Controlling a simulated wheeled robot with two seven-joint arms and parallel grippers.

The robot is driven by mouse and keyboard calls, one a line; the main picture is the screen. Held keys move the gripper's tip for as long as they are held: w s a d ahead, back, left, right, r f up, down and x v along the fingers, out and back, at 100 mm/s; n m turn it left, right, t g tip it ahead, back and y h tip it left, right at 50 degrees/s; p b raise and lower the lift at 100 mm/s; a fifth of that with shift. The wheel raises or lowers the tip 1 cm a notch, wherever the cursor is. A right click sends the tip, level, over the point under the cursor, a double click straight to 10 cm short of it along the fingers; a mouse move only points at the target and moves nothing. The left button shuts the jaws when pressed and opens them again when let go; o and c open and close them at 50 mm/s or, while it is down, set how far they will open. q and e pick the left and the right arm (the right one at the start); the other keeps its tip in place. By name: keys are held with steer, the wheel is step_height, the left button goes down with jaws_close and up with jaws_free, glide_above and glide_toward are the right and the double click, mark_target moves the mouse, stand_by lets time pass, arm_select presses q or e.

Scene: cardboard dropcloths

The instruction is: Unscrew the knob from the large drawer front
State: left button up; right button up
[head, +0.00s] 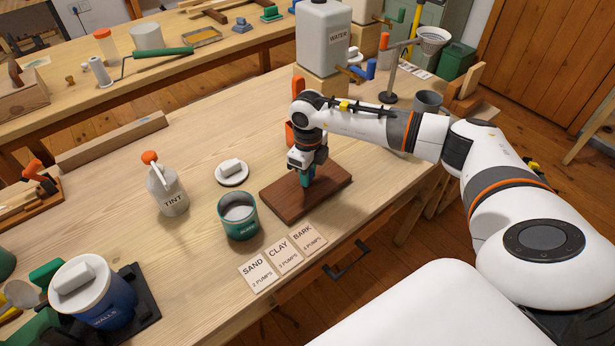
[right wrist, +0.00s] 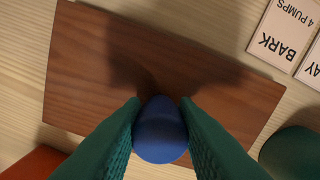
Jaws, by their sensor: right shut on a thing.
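The large drawer front is a dark brown wooden board (head: 335,182) lying flat on the workbench. It fills most of the right wrist view (right wrist: 85,65). The knob is round and blue in the right wrist view (right wrist: 160,132), near the middle of the board's length. My right gripper (head: 306,180) points down over the board, its green fingers shut on the knob from both sides. The fingers hide the knob in the head view. I cannot tell whether the knob still touches the board. My left gripper is not in view.
Sample cards (head: 281,255) lie in front of the board. A green can (head: 238,222), a white dish (head: 231,178) and a TINT bottle (head: 168,192) stand to its left. A WATER container (head: 322,38) on a block stands behind. The bench left of the dish is partly clear.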

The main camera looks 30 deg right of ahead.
steer(key=shift+n, duration=0.4)
steer(key=o, duration=1)
